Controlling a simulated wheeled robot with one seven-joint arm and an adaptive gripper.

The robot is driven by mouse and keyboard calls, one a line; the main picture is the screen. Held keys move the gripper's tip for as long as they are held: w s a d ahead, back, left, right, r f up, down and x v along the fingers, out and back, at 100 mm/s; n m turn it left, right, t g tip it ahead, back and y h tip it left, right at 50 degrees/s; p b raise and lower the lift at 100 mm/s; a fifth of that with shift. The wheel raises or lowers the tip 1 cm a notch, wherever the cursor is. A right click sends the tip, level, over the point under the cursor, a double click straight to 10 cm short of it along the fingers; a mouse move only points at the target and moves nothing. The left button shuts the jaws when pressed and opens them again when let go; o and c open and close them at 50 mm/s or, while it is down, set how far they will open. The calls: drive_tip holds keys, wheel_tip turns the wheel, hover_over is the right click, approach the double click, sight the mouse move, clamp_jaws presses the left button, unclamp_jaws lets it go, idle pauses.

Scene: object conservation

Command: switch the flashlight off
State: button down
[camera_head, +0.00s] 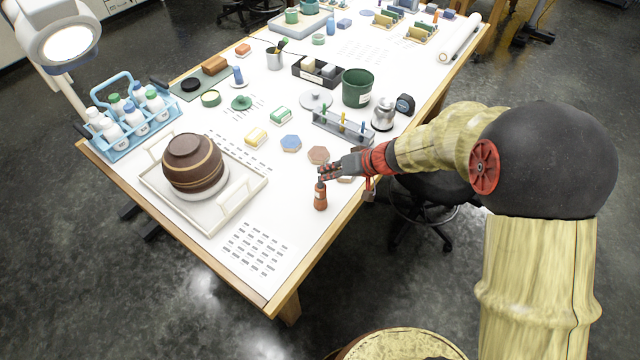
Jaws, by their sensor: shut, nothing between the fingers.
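My gripper (322,173) is shut and empty. It reaches in from the right, with its fingertips just above the flashlight's top in the picture. Whether they touch it cannot be told.
A white tray (211,229) with a brown bowl (192,162) stands to the left. Hexagonal tiles, including a blue one (290,143), lie behind my gripper. A test-tube rack (342,131) and green pot (356,88) stand farther back. The printed front area (290,235) is clear.

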wheel_tip(320, 180, up, 6)
drive_tip(key=shift+f+p, duration=0.1)
drive_tip(key=shift+p, duration=1.1)
drive_tip(key=s+d+m+g+h+b, duration=0.2)
drive_tip(key=s+d+m+g+h, duration=0.15)
drive_tip(key=s, duration=1.15)
drive_tip(key=s+d+r+t+h+b, duration=0.2)
drive_tip(key=s+d+b, duration=0.3)
drive_tip(key=s, duration=0.1)
drive_tip(key=s+d+r+t+h+b, duration=0.2)
drive_tip(key=s+d+r+b, duration=0.1)
drive_tip(key=s+d, duration=0.3)
drive_tip(key=shift+s+d+r+n+b, duration=0.25)
drive_tip(key=shift+s+n+b, duration=0.2)
drive_tip(key=shift+s+b, duration=0.4)
